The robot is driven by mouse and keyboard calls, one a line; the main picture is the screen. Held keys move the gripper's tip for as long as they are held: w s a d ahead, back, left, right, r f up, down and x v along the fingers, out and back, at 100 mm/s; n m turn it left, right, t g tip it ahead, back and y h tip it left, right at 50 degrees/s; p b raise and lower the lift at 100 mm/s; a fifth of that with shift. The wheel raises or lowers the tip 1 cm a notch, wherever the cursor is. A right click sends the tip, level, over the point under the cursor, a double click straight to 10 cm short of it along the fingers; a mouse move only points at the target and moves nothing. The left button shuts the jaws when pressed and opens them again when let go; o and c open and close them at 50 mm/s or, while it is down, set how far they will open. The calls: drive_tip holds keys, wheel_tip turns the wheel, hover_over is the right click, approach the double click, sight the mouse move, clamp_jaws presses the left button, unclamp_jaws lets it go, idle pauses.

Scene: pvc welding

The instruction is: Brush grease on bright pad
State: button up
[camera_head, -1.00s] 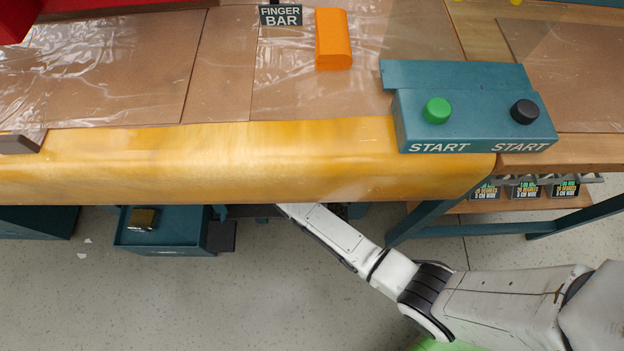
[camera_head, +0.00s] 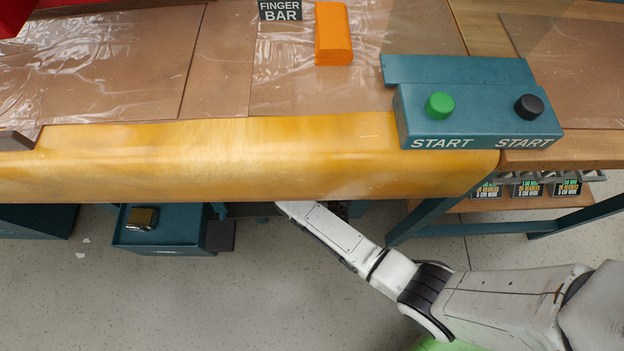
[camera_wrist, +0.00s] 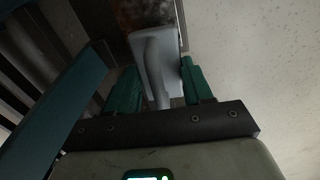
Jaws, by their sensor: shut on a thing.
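My gripper (camera_wrist: 160,78) shows in the wrist view, its two green fingers shut on a pale grey tool (camera_wrist: 158,60), which looks like the brush. Brown, mottled matter beyond the tool may be its bristles; it is too dark to be sure. In the head view my arm reaches under the bench edge, so the gripper and tool are hidden there. A bright, gold, shiny block (camera_head: 142,218), which may be the bright pad, sits on a teal box low under the bench, left of my arm. I cannot make out any grease.
The bench's yellow front edge (camera_head: 240,160) overhangs my forearm. A teal START button box (camera_head: 470,120) and an orange bar (camera_head: 333,35) are on top. Teal bench legs (camera_head: 430,220) stand right of my arm. In the wrist view a teal beam (camera_wrist: 60,105) runs close on the left.

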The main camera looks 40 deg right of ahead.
drive_tip(key=shift+f+b, duration=0.5)
drive_tip(key=shift+f, duration=0.3)
drive_tip(key=shift+s+d+r+p, duration=0.2)
drive_tip(key=shift+s+d+p, duration=0.2)
drive_tip(key=shift+d+p, duration=0.2)
drive_tip(key=shift+s+d+p, duration=0.4)
drive_tip(key=shift+d+p, duration=0.05)
drive_tip(key=shift+d, duration=0.05)
drive_tip(key=shift+s+d+f+p, duration=0.1)
drive_tip(key=shift+s+d+p, duration=0.35)
drive_tip(key=shift+s+d, duration=0.35)
drive_tip(key=shift+s+d+p, duration=0.5)
drive_tip(key=shift+d, duration=0.45)
drive_tip(key=shift+s+d+f+p, duration=0.1)
drive_tip(key=shift+s+d+p, duration=0.35)
drive_tip(key=shift+s+d, duration=0.35)
drive_tip(key=shift+s+d+f, duration=0.15)
drive_tip(key=shift+d, duration=0.25)
drive_tip(key=shift+a, duration=0.15)
